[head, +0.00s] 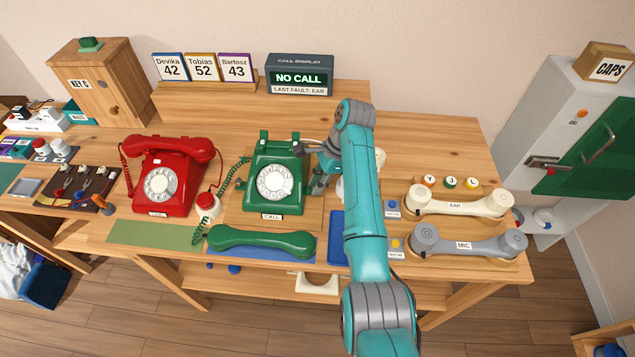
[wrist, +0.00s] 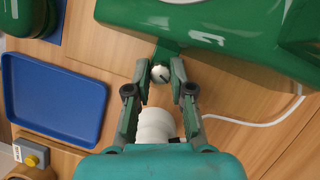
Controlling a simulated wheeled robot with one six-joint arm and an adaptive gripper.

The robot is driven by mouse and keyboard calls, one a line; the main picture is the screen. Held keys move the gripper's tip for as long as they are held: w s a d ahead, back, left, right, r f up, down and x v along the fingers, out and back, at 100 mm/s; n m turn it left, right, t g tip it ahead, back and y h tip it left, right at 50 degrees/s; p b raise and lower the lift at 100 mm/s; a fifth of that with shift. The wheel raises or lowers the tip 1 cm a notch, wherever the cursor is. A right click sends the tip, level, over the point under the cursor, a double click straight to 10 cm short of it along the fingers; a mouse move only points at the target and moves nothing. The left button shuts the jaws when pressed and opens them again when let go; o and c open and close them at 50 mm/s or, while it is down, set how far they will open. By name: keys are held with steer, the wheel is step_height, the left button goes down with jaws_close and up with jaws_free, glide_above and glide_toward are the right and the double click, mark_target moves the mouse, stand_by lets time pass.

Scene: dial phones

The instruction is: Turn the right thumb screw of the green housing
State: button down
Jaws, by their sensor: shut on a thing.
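The green housing (head: 278,153) is the body of the green dial phone, standing upright on a wooden board in the middle of the table. My gripper (head: 316,184) is at its right side, partly hidden by my arm. In the wrist view my gripper's fingertips (wrist: 161,72) close from both sides on the right thumb screw (wrist: 160,74). The screw is a small silvery round head with a dark slot, beside a green tab of the housing (wrist: 210,22). In the head view the screw is hidden.
The green handset (head: 262,243) lies in front of the phone. A blue tray (wrist: 55,98) is nearby. A white cylindrical thing (wrist: 155,125) shows under my gripper, and a white cord (wrist: 245,123) runs beside it. A red phone (head: 165,165) stands to the left.

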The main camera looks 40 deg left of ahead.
steer(key=shift+n, duration=0.6)
steer(key=c, duration=1.3)
jaws_free()
steer(key=v, duration=0.2)
steer(key=w+v, duration=0.1)
steer(key=v, duration=0.2)
steer(key=shift+d+r, duration=0.1)
steer(key=shift+d, duration=0.1)
steer(key=w+d, duration=0.2)
steer(key=w, duration=0.1)
steer(key=w+d, duration=0.1)
steer(key=w, duration=0.2)
steer(key=w+d, duration=0.2)
steer(key=w, duration=0.1)
steer(key=shift+w+d, duration=0.2)
steer(key=shift+d, duration=0.15)
